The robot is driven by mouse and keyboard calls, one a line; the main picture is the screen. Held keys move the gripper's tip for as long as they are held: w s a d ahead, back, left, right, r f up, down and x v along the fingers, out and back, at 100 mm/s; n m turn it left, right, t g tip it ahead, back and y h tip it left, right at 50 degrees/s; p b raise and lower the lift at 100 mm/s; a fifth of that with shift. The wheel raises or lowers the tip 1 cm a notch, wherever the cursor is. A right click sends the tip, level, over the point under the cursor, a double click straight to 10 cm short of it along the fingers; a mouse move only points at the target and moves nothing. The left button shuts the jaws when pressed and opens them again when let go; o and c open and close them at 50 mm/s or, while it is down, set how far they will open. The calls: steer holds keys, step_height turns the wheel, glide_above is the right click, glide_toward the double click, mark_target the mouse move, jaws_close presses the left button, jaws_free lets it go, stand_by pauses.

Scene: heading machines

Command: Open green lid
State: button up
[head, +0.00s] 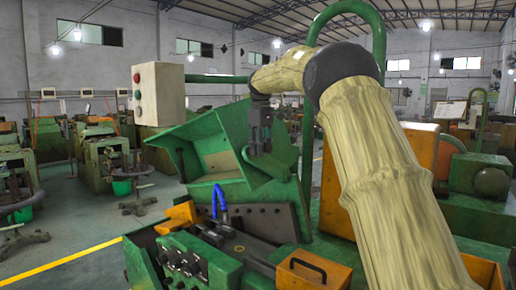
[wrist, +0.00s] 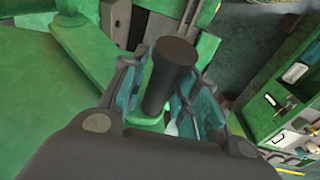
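The green lid (head: 268,172) is on the green machine, next to a tilted green hood. My gripper (head: 260,142) points down at it from above. In the wrist view a dark cylindrical knob (wrist: 170,72) stands between the two fingers of my gripper (wrist: 176,92). The fingers are close to it on both sides. I cannot tell whether they press on it or leave a small gap. Green surface (wrist: 60,75) shows to the left of the knob. In the head view the knob is not clearly distinguishable beneath the gripper.
The tilted green hood (head: 192,150) is left of the gripper. A blue hose (head: 219,203) and an orange block with a handle (head: 312,272) are below. A green tube arch (head: 377,30) rises behind my arm.

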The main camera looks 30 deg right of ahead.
steer(key=shift+o, duration=1.1)
steer(key=shift+d+f, duration=0.15)
steer(key=shift+d, duration=0.3)
steer(key=shift+w+a, duration=0.15)
steer(key=shift+a, duration=0.35)
steer(key=shift+r, duration=0.55)
steer(key=r, duration=0.9)
steer(key=shift+s+a+r, duration=0.15)
steer(key=shift+s+a, duration=0.05)
steer(key=shift+s, duration=0.2)
steer(key=shift+r, duration=0.85)
steer(key=shift+s, duration=0.1)
